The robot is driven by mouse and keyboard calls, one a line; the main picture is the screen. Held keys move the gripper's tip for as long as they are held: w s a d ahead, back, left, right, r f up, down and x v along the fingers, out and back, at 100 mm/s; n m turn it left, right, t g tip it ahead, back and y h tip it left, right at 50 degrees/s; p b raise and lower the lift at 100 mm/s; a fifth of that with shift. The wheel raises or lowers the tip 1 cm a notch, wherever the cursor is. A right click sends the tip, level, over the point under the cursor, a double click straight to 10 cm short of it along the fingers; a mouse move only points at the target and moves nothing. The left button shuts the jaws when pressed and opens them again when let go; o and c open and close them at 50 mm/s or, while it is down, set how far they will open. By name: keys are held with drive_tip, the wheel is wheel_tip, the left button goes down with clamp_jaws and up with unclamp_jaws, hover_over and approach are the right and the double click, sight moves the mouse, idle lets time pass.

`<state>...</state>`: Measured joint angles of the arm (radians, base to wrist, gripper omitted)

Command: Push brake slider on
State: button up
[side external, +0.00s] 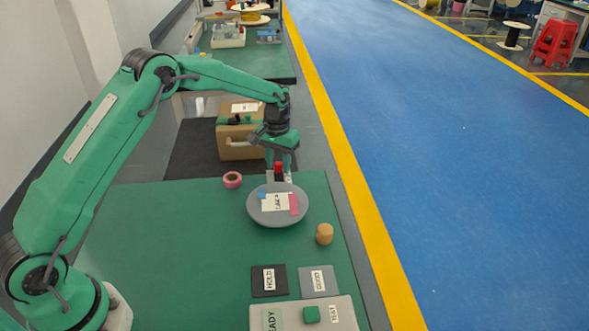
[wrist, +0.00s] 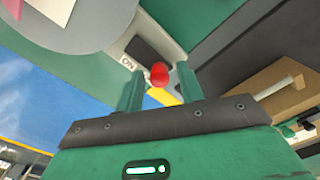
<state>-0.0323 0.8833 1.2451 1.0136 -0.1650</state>
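The brake slider has a red knob (side external: 278,168), which shows behind the round grey disc in the side view. In the wrist view the red knob (wrist: 159,75) stands by a dark slot (wrist: 147,50) in a pale plate with an "ON" label (wrist: 129,62). My gripper (side external: 279,177) points down at the slider. In the wrist view its two fingers (wrist: 158,73) are apart, one on each side of the knob, with gaps visible. It seems to hold nothing. The slider's base is mostly hidden by the disc and fingers in the side view.
The grey disc (side external: 258,212) with paper labels lies close in front of my gripper. A pink tape roll (side external: 232,180) is left of it, a wooden cylinder (side external: 324,234) right. Nearer are HOLD and second label plates and a button panel (side external: 341,318). A brown case (side external: 236,146) stands behind.

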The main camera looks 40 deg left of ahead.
sight(279, 178)
clamp_jaws()
drive_tip(key=shift+s+d, duration=1.1)
drive_tip(key=shift+d, duration=0.05)
drive_tip(key=shift+o, duration=1)
unclamp_jaws()
drive_tip(key=shift+r, duration=0.15)
wheel_tip(279, 178, up, 8)
drive_tip(key=shift+f, duration=0.2)
